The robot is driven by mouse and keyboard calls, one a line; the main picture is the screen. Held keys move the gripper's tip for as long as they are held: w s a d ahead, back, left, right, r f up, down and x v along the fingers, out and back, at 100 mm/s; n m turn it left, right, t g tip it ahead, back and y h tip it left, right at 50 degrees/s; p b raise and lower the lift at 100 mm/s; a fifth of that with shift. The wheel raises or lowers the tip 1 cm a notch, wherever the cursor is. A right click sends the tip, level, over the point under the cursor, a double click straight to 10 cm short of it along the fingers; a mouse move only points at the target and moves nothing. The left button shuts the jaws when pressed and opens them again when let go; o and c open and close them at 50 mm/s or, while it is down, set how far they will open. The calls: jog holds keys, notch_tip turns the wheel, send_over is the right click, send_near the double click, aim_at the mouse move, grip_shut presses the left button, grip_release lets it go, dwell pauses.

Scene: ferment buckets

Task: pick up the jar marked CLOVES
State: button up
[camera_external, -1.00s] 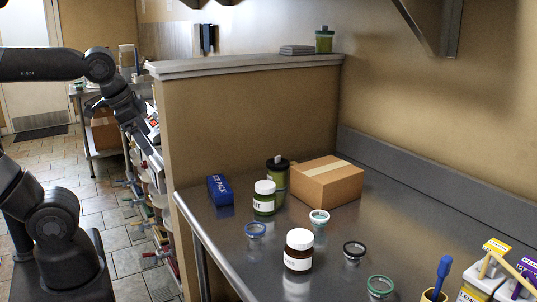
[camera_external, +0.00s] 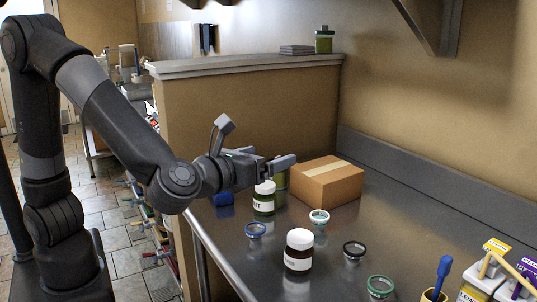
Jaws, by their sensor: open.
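A brown jar (camera_external: 299,251) with a white lid stands upright on the steel counter (camera_external: 400,225); its white label is too small to read surely. A green jar (camera_external: 264,200) with a white lid, its label ending in "NT", stands behind it to the left. A third, green jar (camera_external: 281,181) stands farther back, its top hidden by my gripper. I cannot read CLOVES on any of them. My gripper (camera_external: 281,162) is open and empty, above the counter by the tops of the two green jars, and apart from the brown jar.
A cardboard box (camera_external: 325,185) stands right of my gripper. A blue ice pack (camera_external: 223,198) is partly hidden by my arm. Several ring-like lids lie around the brown jar, one black (camera_external: 354,250). Cartons (camera_external: 487,270) and a blue-handled tool (camera_external: 442,272) stand at front right.

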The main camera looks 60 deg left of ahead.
jog(key=s+d+f+m+t+h, duration=0.1)
jog(key=d+m+h, duration=0.15)
jog(key=d, duration=0.35)
send_near(306, 233)
jog(key=shift+y, duration=0.45)
jog(key=w, duration=0.3)
jog(key=w+a, duration=0.1)
jog(key=w, duration=0.2)
jog(key=w+f, duration=0.1)
jog(key=w, duration=0.3)
jog(key=shift+a+f, duration=0.15)
jog(key=shift+a, duration=0.1)
jog(key=shift+c, duration=0.4)
jog(key=c, duration=1.2)
jog(key=shift+o, duration=0.2)
